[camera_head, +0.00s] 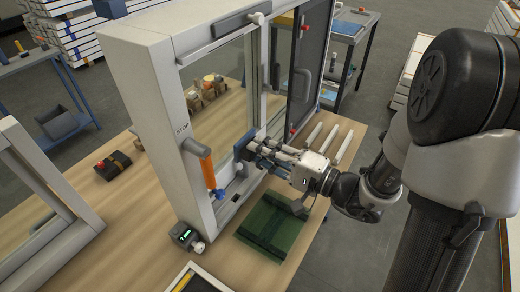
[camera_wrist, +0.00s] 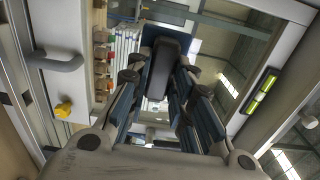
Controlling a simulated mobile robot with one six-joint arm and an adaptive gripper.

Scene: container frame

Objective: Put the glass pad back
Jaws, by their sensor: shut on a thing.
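My gripper (camera_head: 250,148) is shut at the near side of the white container frame (camera_head: 158,110), reaching toward its opening from the right. In the wrist view my gripper (camera_wrist: 163,60) has a dark, rounded block (camera_wrist: 160,75) between its blue fingers, which looks like the glass pad. I cannot tell whether the pad touches the frame. The frame's pane (camera_head: 218,85) is see-through, and the wrist view looks along the frame's inside.
A green mat (camera_head: 268,232) lies on the wooden table below my gripper. A small box with a green display (camera_head: 184,235) and an orange handle (camera_head: 207,168) are left of it. A dark door (camera_head: 308,65) stands open behind. Several pale bars (camera_head: 345,146) lie on the right.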

